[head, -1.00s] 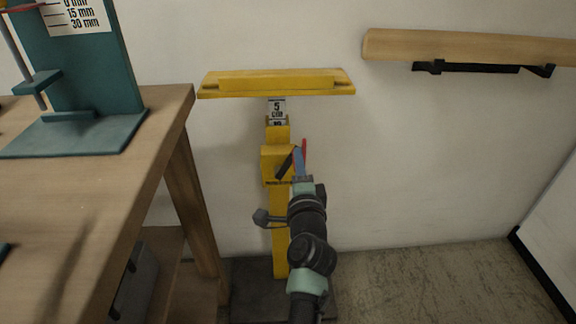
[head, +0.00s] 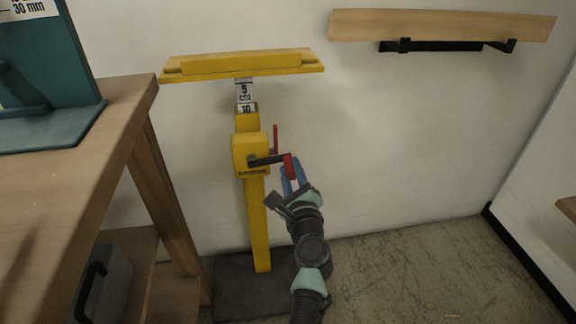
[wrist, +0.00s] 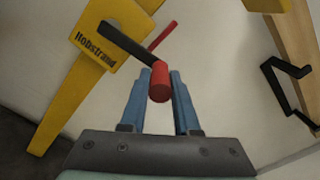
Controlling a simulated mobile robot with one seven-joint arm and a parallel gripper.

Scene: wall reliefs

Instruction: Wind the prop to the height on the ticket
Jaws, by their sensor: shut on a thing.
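The yellow prop (head: 256,215) stands upright against the wall, with a wide yellow crossbar (head: 243,65) on top. A white scale (head: 245,95) on its inner post shows "5 cm" and, just above the yellow sleeve, "10". The yellow crank housing (head: 250,155) carries a black crank arm (wrist: 125,45) with a red handle (head: 290,166). My gripper (head: 294,172) is shut on this handle; in the wrist view the red handle (wrist: 160,82) sits between the blue fingers. A thin red piece (head: 276,138) sticks up behind the crank.
A wooden bench (head: 110,130) with a teal stand (head: 50,100) is close on the left. A wooden rail (head: 440,26) on black brackets hangs on the wall at right. The prop rests on a dark base (head: 235,290). Floor to the right is free.

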